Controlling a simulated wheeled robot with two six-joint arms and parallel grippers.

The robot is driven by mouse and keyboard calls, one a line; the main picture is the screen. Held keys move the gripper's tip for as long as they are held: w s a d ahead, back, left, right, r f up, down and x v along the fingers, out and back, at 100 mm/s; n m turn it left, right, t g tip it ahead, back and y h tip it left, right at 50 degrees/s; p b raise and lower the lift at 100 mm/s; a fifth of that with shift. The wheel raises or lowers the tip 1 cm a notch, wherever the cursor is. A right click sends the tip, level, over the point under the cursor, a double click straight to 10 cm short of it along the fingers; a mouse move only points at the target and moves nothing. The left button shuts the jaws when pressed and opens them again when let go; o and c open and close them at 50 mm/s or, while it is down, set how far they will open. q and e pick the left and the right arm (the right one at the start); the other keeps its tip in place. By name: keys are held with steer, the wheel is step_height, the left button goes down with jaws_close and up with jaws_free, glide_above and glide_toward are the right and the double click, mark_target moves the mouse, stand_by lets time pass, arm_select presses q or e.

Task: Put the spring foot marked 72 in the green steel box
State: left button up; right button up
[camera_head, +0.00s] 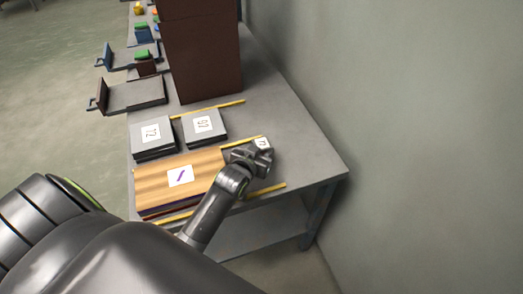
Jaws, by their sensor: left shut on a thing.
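A flat grey block (153,138) with a white label that seems to read 72 lies on the table's left side. A similar grey block (205,127) with another number, hard to read, lies to its right. My left gripper (256,152) is at the right end of the wooden board, shut on a small piece with a white label (262,143). The label's mark is too small to read surely, and the fingers hide most of the piece. I cannot pick out a green steel box for sure. My right gripper is not in view.
A wooden board (207,165) with a purple-marked card lies at the near edge of the grey table (290,140). A tall brown box (205,60) stands behind. Trays (135,95) with small green-topped items extend left. A wall runs along the right.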

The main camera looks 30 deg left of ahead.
arm_select(q)
steer(key=shift+f, duration=0.1)
steer(key=o, duration=1.2)
